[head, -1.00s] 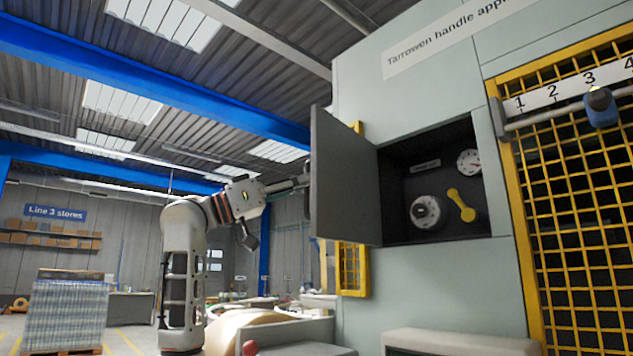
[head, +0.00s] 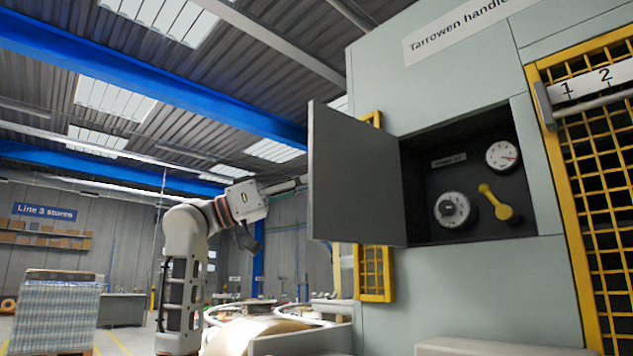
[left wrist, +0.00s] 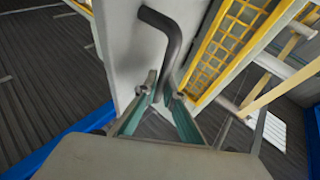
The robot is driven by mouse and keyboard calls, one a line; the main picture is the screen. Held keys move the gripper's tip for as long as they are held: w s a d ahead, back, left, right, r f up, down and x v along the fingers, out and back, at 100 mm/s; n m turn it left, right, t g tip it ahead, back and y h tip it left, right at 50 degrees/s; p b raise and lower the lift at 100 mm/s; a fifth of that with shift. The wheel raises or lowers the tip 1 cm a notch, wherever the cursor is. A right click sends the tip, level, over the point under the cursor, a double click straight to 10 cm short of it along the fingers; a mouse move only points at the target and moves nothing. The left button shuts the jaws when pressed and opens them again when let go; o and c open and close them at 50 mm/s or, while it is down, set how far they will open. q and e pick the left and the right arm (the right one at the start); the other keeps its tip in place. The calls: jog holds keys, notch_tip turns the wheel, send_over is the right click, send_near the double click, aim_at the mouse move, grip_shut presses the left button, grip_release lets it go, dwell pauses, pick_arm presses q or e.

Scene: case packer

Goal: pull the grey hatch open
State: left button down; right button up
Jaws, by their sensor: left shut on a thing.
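The grey hatch (head: 355,175) stands swung open to the left of a dark recess (head: 420,195) in the pale green machine. Its flat inner face shows in the head view. In the left wrist view the hatch's outer face (left wrist: 120,35) carries a dark bent bar handle (left wrist: 172,38). My left gripper (left wrist: 164,92) is shut on the handle near its lower end. In the head view my left arm reaches in from the left, and the fingertips are hidden behind the hatch's outer edge. My right gripper is in neither view.
A yellow mesh guard (head: 600,220) stands to the right. A wrapped pallet (head: 57,312) stands far left.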

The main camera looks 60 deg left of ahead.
pick_arm(q)
jog(key=shift+a, duration=0.2)
dwell(0.4)
jog(key=c, duration=2.1)
grip_release()
jog(key=shift+s, duration=0.1)
jog(key=shift+c, duration=0.2)
jog(key=v, duration=1.2)
